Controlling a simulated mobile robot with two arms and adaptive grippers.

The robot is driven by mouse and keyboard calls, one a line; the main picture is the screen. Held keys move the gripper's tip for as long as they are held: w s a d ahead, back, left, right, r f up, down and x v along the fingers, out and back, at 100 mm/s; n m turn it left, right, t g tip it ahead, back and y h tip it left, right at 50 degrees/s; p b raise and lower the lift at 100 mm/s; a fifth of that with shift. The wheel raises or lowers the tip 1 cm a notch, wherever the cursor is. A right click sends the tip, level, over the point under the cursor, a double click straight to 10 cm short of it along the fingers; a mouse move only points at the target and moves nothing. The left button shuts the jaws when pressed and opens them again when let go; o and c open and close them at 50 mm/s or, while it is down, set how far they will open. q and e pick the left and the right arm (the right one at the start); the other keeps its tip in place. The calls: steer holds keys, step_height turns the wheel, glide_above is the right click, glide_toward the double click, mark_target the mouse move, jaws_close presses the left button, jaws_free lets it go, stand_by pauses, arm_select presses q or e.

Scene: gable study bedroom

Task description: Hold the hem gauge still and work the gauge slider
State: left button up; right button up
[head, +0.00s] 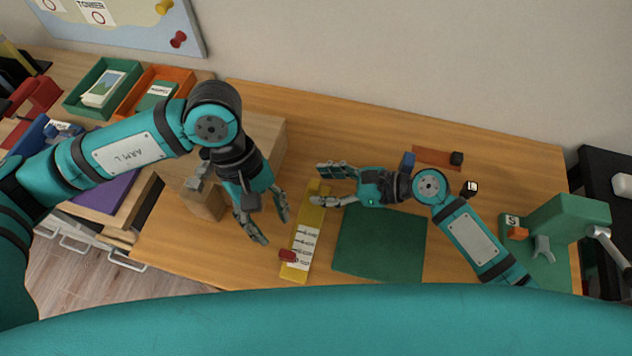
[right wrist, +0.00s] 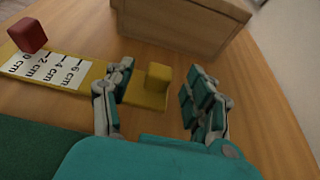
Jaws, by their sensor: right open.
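The hem gauge (head: 299,238) is a yellow strip lying on the wooden desk, with a white centimetre scale; it also shows in the right wrist view (right wrist: 93,78). The red gauge slider (head: 288,255) sits at its near end, by the 0 cm mark in the right wrist view (right wrist: 27,35). A raised yellow block (right wrist: 157,78) stands at the far end. My right gripper (head: 322,186) is open, with its fingers on either side of that block, apparently apart from it. My left gripper (head: 269,224) is open and empty, left of the gauge and above the desk.
A dark green mat (head: 380,250) lies right of the gauge. A wooden box (head: 262,135) stands behind my left gripper. A green clamp-like device (head: 565,215) stands at the right. Small blocks lie behind my right arm. Trays (head: 75,98) stand at the far left.

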steer(key=shift+x, duration=1.2)
steer(key=shift+c, duration=0.4)
jaws_close()
